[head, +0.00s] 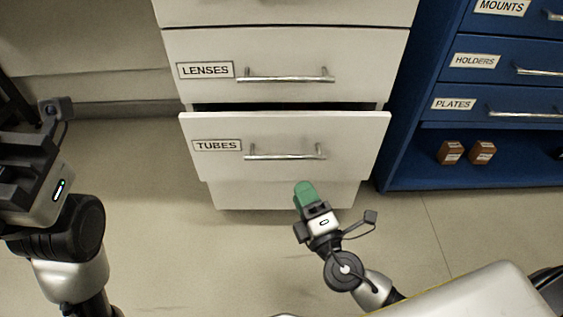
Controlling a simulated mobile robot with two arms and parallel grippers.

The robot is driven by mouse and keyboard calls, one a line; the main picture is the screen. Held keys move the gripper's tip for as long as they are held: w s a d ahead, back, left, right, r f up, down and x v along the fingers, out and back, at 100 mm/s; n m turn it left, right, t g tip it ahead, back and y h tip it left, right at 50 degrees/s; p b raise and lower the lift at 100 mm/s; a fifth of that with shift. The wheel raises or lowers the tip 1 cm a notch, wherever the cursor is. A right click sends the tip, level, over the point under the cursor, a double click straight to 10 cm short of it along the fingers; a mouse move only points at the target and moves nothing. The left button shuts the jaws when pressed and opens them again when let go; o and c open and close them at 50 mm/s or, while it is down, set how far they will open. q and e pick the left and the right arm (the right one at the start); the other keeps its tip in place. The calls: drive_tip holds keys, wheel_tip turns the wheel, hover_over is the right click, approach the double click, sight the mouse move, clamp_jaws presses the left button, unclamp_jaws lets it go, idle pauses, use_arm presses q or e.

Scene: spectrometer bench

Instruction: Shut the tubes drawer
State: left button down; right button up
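The tubes drawer (287,131) is a white drawer front labelled TUBES with a silver bar handle (285,154). It stands a little out from the cabinet, with a dark gap along its top edge. My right gripper (305,190) is just below the drawer's handle in the picture, with green fingertips pointing up toward the drawer front. I cannot tell whether it touches the front, or whether its fingers are apart. My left gripper (22,165) is at the far left, away from the drawer, with its fingers partly cut off by the frame edge.
The LENSES drawer (287,62) above looks shut. A blue cabinet (460,100) on the right has HOLDERS and PLATES drawers and a low shelf with two small brown boxes (451,152). The floor (200,270) in front is clear.

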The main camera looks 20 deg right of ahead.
sight(285, 156)
drive_tip(key=x, duration=1)
drive_tip(key=shift+d, duration=0.1)
clamp_jaws()
